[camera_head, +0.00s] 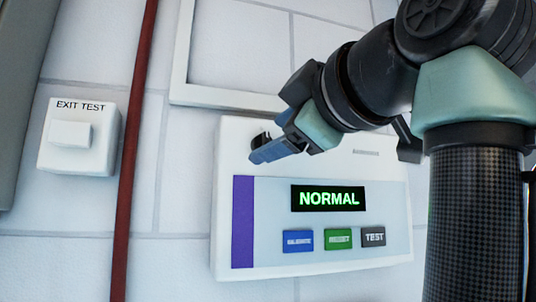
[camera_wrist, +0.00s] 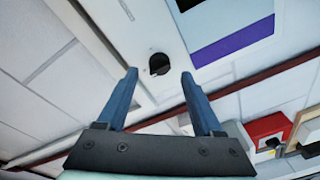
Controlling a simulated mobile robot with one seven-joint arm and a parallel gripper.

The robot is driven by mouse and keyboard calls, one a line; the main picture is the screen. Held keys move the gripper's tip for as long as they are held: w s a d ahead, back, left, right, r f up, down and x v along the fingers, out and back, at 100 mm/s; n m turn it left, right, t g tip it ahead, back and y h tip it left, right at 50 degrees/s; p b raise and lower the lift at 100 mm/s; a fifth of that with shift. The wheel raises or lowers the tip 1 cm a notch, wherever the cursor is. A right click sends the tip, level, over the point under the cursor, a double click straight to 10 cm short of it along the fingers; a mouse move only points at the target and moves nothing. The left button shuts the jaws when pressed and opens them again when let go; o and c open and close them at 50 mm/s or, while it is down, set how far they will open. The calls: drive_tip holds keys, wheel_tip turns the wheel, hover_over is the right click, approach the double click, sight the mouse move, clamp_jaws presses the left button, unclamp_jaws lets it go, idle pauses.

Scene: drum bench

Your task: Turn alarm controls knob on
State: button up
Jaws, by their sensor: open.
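The white alarm control panel (camera_head: 390,255) is mounted on the wall in the head view, with a purple stripe and a screen reading NORMAL in green. Its black knob (camera_head: 260,138) sits at the upper left of the panel, partly hidden behind my gripper (camera_head: 260,152). In the wrist view the round dark knob (camera_wrist: 159,64) lies beyond and between the two blue fingertips of my gripper (camera_wrist: 160,76). My gripper is open, with nothing between its fingers. I cannot tell how far the fingertips are from the panel face.
Blue, green and grey buttons (camera_head: 338,239) line the panel's lower part. A white EXIT TEST box (camera_head: 80,137) is at left, beside a vertical red pipe (camera_head: 133,150). A white frame (camera_head: 182,50) is above the panel. A red box (camera_wrist: 268,128) shows in the wrist view.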

sight(259, 141)
drive_tip(key=shift+p+x, duration=0.4)
drive_tip(key=shift+x, duration=0.7)
drive_tip(key=shift+d, duration=0.15)
clamp_jaws()
